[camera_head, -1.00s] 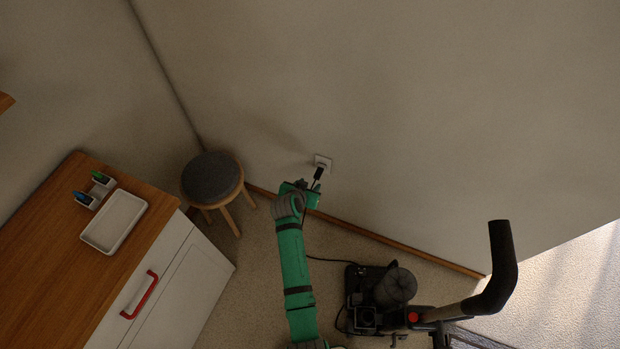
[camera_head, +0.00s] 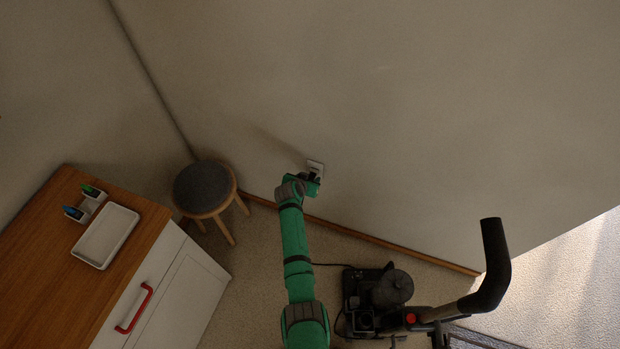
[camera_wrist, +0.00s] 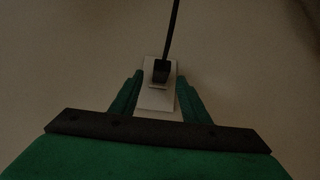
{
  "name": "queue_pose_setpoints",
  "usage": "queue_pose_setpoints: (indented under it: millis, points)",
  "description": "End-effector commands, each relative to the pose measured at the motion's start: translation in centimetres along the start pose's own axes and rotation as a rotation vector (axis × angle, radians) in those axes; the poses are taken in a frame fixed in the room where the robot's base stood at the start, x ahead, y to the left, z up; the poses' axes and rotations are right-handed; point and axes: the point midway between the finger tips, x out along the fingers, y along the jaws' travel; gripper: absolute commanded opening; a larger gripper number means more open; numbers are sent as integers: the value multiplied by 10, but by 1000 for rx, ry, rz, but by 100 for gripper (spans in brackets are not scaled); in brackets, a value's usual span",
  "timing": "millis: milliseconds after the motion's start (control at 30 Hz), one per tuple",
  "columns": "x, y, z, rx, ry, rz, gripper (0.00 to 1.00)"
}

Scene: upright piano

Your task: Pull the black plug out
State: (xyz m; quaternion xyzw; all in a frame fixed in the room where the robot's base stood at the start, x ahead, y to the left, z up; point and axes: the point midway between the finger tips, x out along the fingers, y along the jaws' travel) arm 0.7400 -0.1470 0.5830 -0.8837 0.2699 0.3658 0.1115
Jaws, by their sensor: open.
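The black plug (camera_wrist: 161,70) sits in the white wall outlet (camera_wrist: 157,98), with its black cord running up out of the wrist view. In the head view the outlet (camera_head: 316,166) is on the wall, and the plug is largely hidden by my gripper (camera_head: 313,182). In the wrist view my gripper (camera_wrist: 158,92) is open, with one green finger on each side of the outlet plate. The plug shows between the fingertips, apart from both fingers. How far the fingers are from the wall is hard to tell.
A round grey-topped stool (camera_head: 203,187) stands left of my arm. A wooden-topped cabinet (camera_head: 130,262) with a white tray (camera_head: 106,236) is at lower left. A black machine (camera_head: 372,292) stands on the floor right of my arm. The wall around the outlet is clear.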

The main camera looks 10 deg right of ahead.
Motion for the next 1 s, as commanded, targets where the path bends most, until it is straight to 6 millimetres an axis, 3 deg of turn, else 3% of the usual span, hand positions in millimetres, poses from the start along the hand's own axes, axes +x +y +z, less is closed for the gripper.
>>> queue_pose_setpoints:
  millis: [200,500,533,700,767,800,867,1000]
  points:
    - [12,0,0,1,-1,0,42]
    - [14,0,0,1,-1,0,42]
    - [14,0,0,1,-1,0,40]
    - [14,0,0,1,-1,0,0]
    - [14,0,0,0,-1,0,0]
    - [14,0,0,1,-1,0,10]
    - [14,0,0,0,-1,0,0]
    - [14,0,0,1,-1,0,0]
